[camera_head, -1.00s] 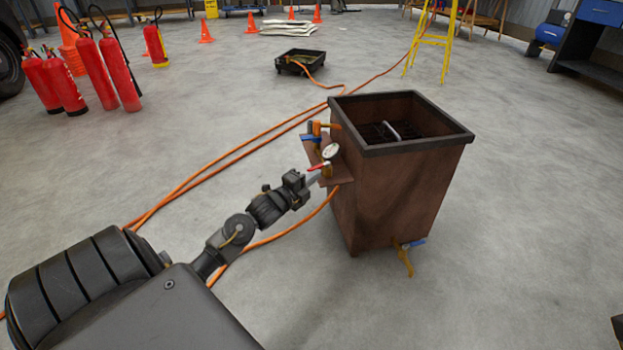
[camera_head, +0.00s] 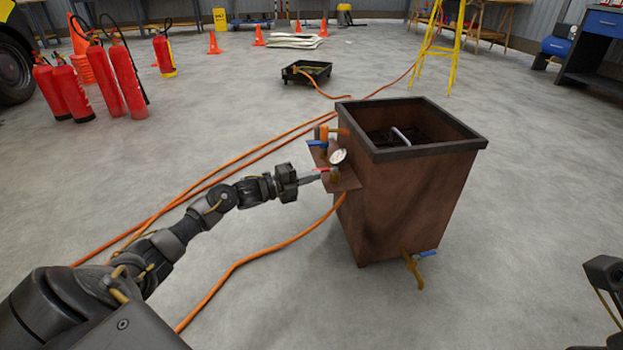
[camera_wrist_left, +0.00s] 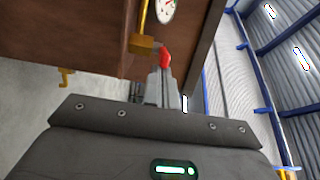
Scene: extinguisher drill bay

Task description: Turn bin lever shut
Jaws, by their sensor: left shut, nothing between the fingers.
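The rusty brown bin (camera_head: 408,205) stands on the floor with a dark rim and an open top. A small side shelf (camera_head: 346,181) carries a round gauge (camera_head: 338,156) and a brass valve with a red lever (camera_head: 324,170). The red lever also shows in the left wrist view (camera_wrist_left: 165,58), just beyond my fingertips. My left gripper (camera_head: 322,174) is shut and empty, its tips at or very near the red lever; I cannot tell whether they touch. In the left wrist view the closed fingers (camera_wrist_left: 163,85) point at it. My right gripper's fingers are not visible.
A blue-handled tap (camera_head: 414,262) sits low on the bin. Orange hoses (camera_head: 255,255) cross the floor left of it. Red extinguishers (camera_head: 100,85), a black tray (camera_head: 306,72) and a yellow ladder (camera_head: 440,50) stand farther back. Floor right of the bin is clear.

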